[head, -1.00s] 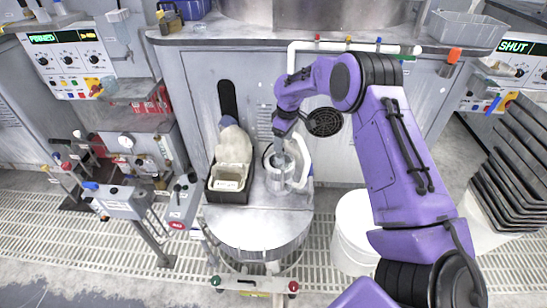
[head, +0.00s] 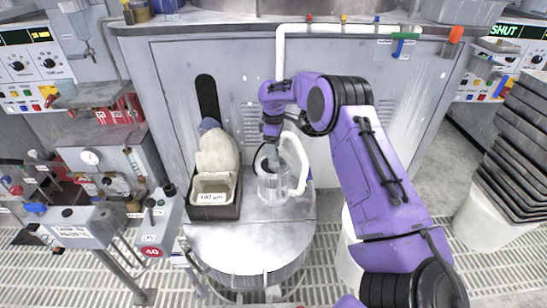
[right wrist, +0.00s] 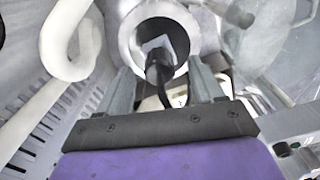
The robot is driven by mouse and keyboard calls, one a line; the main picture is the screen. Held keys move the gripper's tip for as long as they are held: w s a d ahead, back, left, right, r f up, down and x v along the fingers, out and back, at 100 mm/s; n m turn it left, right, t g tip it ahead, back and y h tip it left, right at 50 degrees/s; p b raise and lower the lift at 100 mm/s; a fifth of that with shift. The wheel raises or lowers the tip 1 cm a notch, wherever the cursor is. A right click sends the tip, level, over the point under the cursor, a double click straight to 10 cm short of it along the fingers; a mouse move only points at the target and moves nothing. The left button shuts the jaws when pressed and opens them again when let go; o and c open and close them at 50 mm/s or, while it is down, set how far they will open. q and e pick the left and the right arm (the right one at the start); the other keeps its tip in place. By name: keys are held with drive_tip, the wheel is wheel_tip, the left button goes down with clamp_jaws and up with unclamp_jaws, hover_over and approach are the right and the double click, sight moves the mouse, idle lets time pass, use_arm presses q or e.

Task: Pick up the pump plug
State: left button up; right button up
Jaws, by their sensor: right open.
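My right gripper (head: 272,155) hangs down beside a clear jug with a white handle (head: 299,165) on the round metal platform. In the right wrist view the right gripper (right wrist: 162,85) is open. Between its fingers is a dark plug-like piece with a black cable (right wrist: 157,68), which looks like the pump plug. It shows in front of the mouth of a round grey ring (right wrist: 126,36). I cannot tell whether the fingers touch it. In the head view the plug cannot be made out behind the gripper and jug. My left gripper is not in view.
A dark tray with a white labelled tub (head: 211,190) stands left of the jug. A white pipe (head: 280,60) runs down the cabinet front behind. A control stand (head: 85,227) is at left. Stacked dark trays (head: 520,150) stand at right. The platform's front (head: 245,240) is clear.

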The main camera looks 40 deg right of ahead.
wheel_tip(320, 180, down, 2)
drive_tip(key=shift+f, duration=0.15)
drive_tip(key=shift+c, duration=0.9)
drive_tip(key=c, duration=1)
drive_tip(key=shift+r, duration=0.2)
